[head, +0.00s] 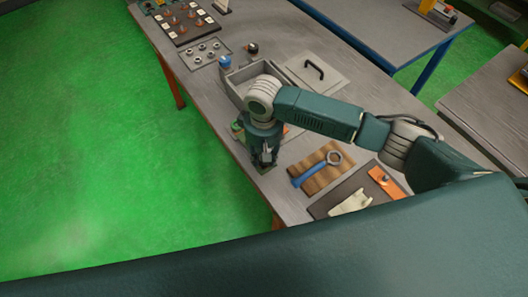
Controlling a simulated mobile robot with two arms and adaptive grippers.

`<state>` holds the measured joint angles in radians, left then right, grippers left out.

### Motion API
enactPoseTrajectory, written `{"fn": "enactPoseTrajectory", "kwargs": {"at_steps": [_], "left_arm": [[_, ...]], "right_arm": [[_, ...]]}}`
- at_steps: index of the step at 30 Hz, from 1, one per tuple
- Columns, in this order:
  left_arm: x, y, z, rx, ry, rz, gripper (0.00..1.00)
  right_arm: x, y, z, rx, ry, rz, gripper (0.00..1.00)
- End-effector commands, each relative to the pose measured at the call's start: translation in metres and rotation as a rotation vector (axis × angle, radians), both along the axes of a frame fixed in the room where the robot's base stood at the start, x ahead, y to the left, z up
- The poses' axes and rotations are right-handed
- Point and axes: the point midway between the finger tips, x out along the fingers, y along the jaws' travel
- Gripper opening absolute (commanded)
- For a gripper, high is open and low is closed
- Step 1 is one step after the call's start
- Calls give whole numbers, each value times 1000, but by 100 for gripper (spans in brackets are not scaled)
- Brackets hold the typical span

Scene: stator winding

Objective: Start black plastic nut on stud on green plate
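My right gripper (265,158) comes in from the right and points down near the front edge of the workbench (222,108). Its fingers are small and dark, and I cannot tell whether they are open or shut or hold anything. A bit of green (237,130), possibly the green plate, shows just left of the gripper; the gripper and wrist cover most of that spot. I cannot make out the stud or the black plastic nut there. A small black object (252,48) stands farther back on the bench. My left gripper is not in view.
A grey open box (236,82) stands behind my wrist, with a handled lid (335,78) beside it. A blue-handled ring wrench (318,168) lies on a wooden board to the right. A dark mat (325,205) holds orange and pale items. Trays of small parts stand far left.

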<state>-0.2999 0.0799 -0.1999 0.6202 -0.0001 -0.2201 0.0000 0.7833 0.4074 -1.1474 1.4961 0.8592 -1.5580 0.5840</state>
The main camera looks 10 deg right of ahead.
Motion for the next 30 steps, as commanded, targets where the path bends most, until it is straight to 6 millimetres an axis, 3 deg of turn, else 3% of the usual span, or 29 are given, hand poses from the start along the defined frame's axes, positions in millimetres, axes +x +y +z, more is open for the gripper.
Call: {"fn": "enactPoseTrajectory", "kwargs": {"at_steps": [18,23,29,30], "left_arm": [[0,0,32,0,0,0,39],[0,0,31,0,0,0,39],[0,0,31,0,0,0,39],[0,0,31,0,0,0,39]], "right_arm": [[-6,0,-3,-3,15,-251,8],[-6,0,-6,-4,14,-361,8],[-6,-1,-6,-5,14,-375,8],[-6,-1,-6,-5,14,-374,36]]}}
